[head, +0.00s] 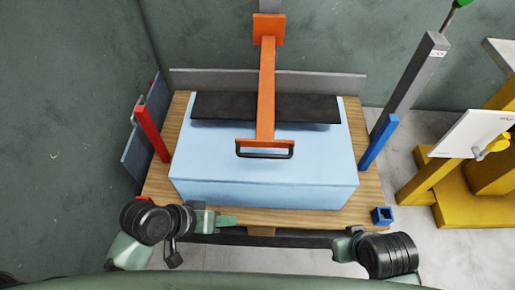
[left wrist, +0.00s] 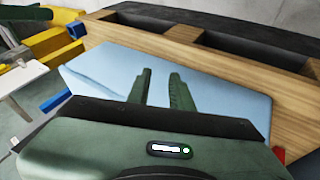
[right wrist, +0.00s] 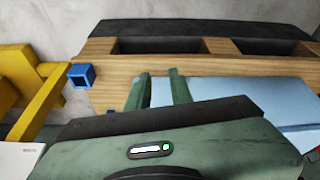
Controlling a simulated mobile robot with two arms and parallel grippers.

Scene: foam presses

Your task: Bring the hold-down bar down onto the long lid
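The orange hold-down bar (head: 266,95) runs forward from an orange bracket at the back. A black handle (head: 264,154) is at its near end, over a large light blue block (head: 262,185). A long dark plate (head: 222,106) lies crosswise under the bar over the block's rear; I cannot tell whether it touches the bar. I cannot tell which of these two is the long lid. My left gripper (head: 226,220) is at the table's front edge, its fingers apart and empty in the left wrist view (left wrist: 159,88). My right gripper (right wrist: 160,90) is open and empty near the front right.
The block sits on a wooden table (head: 160,190). A red post (head: 152,134) stands at left and a blue post (head: 378,142) at right. A small blue square socket (head: 382,215) is at the front right corner. A yellow stand (head: 460,190) is farther right. A grey rail (head: 335,84) runs behind.

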